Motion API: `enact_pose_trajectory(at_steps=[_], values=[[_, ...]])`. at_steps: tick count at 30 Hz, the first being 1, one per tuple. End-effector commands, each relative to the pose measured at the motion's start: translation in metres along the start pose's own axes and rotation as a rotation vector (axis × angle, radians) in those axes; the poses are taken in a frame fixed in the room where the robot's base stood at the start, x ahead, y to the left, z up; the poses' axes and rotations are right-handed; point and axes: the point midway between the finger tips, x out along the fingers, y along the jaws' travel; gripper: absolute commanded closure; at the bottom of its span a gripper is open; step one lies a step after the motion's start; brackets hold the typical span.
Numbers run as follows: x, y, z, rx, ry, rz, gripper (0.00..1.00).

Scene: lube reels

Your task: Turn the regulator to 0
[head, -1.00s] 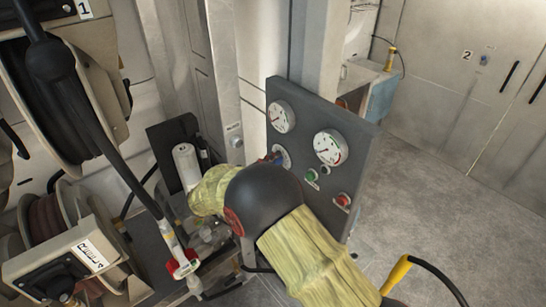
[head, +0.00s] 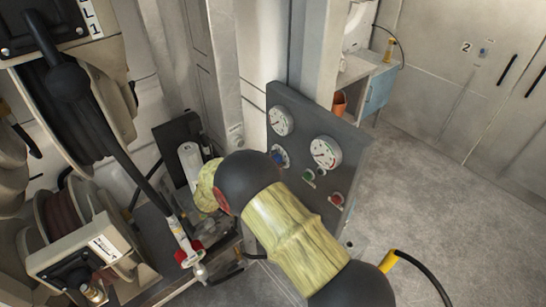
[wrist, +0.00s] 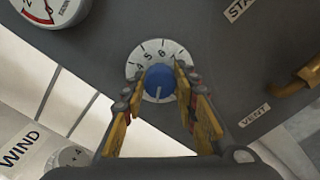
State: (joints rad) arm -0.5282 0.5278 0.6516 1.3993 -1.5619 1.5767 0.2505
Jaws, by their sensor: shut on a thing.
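The regulator is a round blue knob (wrist: 159,80) on a white numbered dial (wrist: 134,67) in the wrist view. In the head view the blue knob (head: 279,158) shows on the grey panel (head: 352,160), just past my arm. My arm hides the gripper there, and part of the dial's lower edge is hidden in the wrist view.
Two white gauges (head: 326,152) (head: 280,121), a green button (head: 309,175) and a red button (head: 337,199) share the panel. Hose reels (head: 70,110) crowd the left. A yellow handle (wrist: 300,83) juts in at right in the wrist view. Open floor (head: 430,180) lies to the right.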

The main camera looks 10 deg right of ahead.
Motion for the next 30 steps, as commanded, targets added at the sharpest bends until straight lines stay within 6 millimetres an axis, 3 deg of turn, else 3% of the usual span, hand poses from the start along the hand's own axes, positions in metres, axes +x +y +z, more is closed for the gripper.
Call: enact_pose_trajectory(at_steps=[9,26,27,30], values=[[-0.0005,0.0004,-0.0006,-0.124,0.003,0.001,0.96],[-0.0004,-0.0008,-0.0013,-0.150,0.003,0.001,0.96],[-0.0004,-0.0008,-0.0013,-0.150,0.003,0.001,0.69],[-0.0004,-0.0008,-0.0011,-0.149,0.002,0.000,0.63]])
